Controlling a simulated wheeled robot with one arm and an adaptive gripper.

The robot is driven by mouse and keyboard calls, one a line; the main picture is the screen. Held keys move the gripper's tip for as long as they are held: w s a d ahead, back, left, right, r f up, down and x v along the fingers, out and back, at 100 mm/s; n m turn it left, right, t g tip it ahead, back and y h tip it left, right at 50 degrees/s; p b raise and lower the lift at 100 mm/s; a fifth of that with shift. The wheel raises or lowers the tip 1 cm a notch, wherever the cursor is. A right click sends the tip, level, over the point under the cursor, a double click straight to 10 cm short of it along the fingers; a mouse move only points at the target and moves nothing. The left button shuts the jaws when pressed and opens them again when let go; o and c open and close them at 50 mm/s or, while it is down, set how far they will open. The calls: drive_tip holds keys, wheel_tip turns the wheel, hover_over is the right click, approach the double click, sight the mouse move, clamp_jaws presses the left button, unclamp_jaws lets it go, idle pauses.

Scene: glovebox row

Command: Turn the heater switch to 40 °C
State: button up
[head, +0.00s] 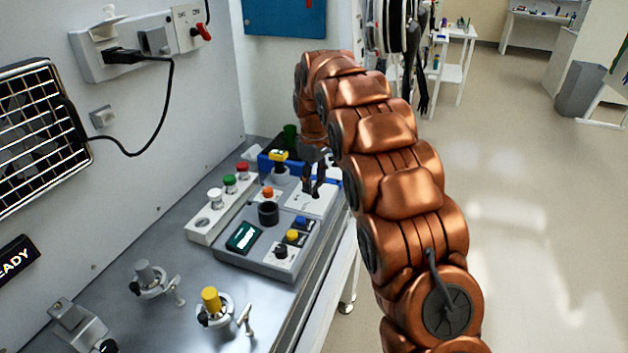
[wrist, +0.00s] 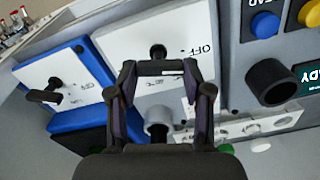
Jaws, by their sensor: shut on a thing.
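A white switch plate (wrist: 120,45) with OFF lettering lies under my gripper in the wrist view. My gripper (wrist: 160,69) has its dark fingertips drawn together low over this plate, at a small black knob (wrist: 158,51). The fingers hide most of what they hold, and the knob's pointing direction is hard to tell. In the head view my gripper (head: 314,178) reaches down over the white plate (head: 310,203) at the far end of the bench. A second white plate on a blue box (wrist: 77,68) carries a black lever (wrist: 45,95).
A grey control box (head: 265,262) with a display, black cylinder and coloured buttons stands nearer. A white strip with green, red and white knobs (head: 229,184) lies left of it. Yellow-topped (head: 211,300) and grey-topped (head: 146,273) fittings stand on the near bench.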

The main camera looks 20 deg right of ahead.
drive_tip(key=m+b, duration=0.1)
drive_tip(key=m, duration=0.2)
drive_tip(key=shift+m+b, duration=0.5)
drive_tip(key=shift+m, duration=1.1)
drive_tip(key=shift+d, duration=0.1)
drive_tip(key=o, duration=1.2)
drive_tip(key=shift+c, duration=0.2)
drive_tip(key=shift+w+r, duration=0.1)
drive_tip(key=shift+r, duration=0.05)
drive_tip(key=shift+r, duration=3.65)
